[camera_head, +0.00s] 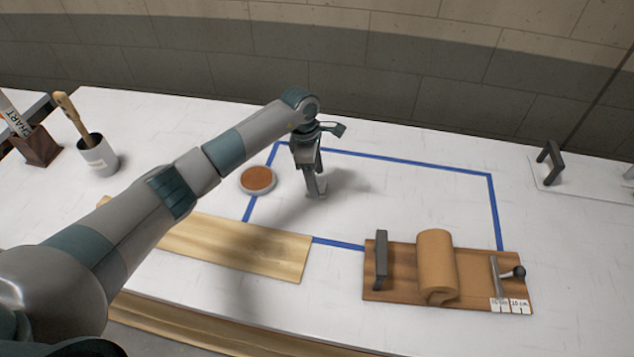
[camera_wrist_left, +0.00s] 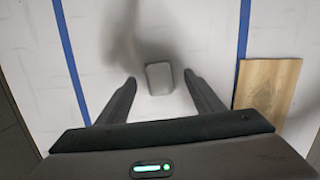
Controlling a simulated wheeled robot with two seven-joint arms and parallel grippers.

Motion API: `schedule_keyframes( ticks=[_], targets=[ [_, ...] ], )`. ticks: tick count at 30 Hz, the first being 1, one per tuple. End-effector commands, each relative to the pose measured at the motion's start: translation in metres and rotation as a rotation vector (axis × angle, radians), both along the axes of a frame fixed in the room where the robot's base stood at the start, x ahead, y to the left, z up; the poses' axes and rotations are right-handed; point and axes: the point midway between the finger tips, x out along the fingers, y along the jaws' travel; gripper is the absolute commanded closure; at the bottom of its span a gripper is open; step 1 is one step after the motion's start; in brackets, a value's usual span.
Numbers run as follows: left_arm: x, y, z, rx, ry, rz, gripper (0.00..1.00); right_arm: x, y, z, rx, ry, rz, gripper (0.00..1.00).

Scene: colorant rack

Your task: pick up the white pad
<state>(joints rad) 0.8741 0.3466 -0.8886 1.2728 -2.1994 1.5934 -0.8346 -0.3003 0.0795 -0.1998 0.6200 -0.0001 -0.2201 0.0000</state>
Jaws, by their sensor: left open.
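The white pad (camera_wrist_left: 158,78) shows in the left wrist view as a small pale grey-white block on the table. It lies between the two fingertips of my left gripper (camera_wrist_left: 159,80), with a gap on each side. In the head view my left gripper (camera_head: 315,187) points down inside the blue taped rectangle, close to the tabletop. There the pad is mostly hidden by the fingers, and I cannot make it out clearly. The left gripper is open and holds nothing. My right gripper is not in view.
A round dish with brown contents (camera_head: 257,180) stands just left of the gripper. A wooden plank (camera_head: 235,248) lies in front. A board with a brown paper roll (camera_head: 437,265) is at front right. A cup with a brush (camera_head: 98,157) stands far left. The taped area's right is clear.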

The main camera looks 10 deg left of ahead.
Motion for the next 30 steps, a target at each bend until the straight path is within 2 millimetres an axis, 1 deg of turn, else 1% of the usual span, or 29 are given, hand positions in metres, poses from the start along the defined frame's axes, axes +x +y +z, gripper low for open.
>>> schedule_keyframes(
  ticks=[1, 2, 6, 9, 23, 26, 27, 28, 29, 30],
  targets=[
    [-0.001, -0.001, -0.002, 0.000, 0.005, 0.002, 0.39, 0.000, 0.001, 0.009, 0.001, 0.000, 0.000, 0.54],
    [0.000, -0.001, -0.005, -0.001, 0.005, 0.000, 0.39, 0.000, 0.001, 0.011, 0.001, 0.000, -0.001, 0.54],
    [0.001, -0.003, -0.021, -0.001, 0.003, 0.001, 0.39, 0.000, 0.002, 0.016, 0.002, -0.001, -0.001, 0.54],
    [0.001, -0.003, -0.026, 0.000, 0.001, 0.000, 0.39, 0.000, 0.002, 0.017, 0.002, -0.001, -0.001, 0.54],
    [0.001, -0.003, -0.028, 0.000, 0.000, 0.000, 0.39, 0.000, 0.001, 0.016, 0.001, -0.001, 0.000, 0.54],
    [0.001, -0.003, -0.028, 0.000, 0.000, 0.000, 0.61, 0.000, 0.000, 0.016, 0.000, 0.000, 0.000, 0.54],
    [0.001, -0.003, -0.027, 0.000, 0.000, 0.000, 0.70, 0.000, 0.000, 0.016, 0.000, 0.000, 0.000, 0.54],
    [0.001, -0.003, -0.027, 0.000, 0.000, 0.000, 0.77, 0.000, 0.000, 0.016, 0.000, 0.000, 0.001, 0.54],
    [0.001, -0.003, -0.027, 0.000, 0.000, 0.000, 0.83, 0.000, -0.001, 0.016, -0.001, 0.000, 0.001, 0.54],
    [0.001, -0.003, -0.027, 0.000, 0.000, 0.000, 0.83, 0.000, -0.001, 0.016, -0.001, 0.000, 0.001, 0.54]
  ],
)
